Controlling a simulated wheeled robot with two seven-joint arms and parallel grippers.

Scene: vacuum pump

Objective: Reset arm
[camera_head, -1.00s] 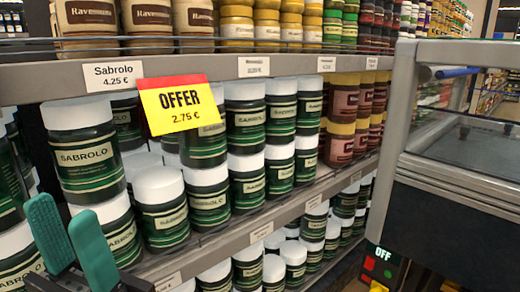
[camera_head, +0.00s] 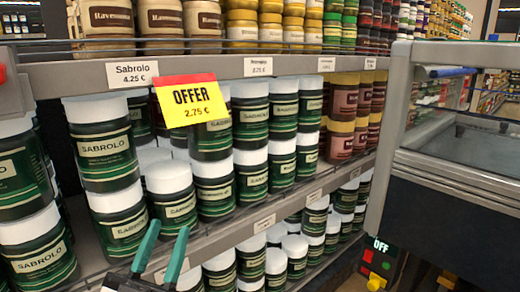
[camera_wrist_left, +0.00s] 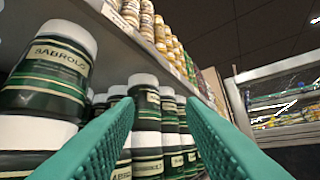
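My left gripper (camera_head: 160,252) shows at the bottom of the head view, in front of the lower shelf edge. Its two green fingers are apart, with nothing between them. The fingers also show in the left wrist view (camera_wrist_left: 165,125), spread wide and empty, with shelf jars beyond them. A green Sabrolo jar with a white lid (camera_head: 105,145) stands stacked on the shelf at the left; a Sabrolo jar also shows in the left wrist view (camera_wrist_left: 50,70). My right gripper is in neither view.
Shelves of stacked jars fill the left and middle. A yellow and red offer sign (camera_head: 190,103) hangs from the upper shelf edge (camera_head: 225,68). A grey-framed glass cabinet (camera_head: 455,165) stands at the right, with an OFF switch box (camera_head: 380,262) below.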

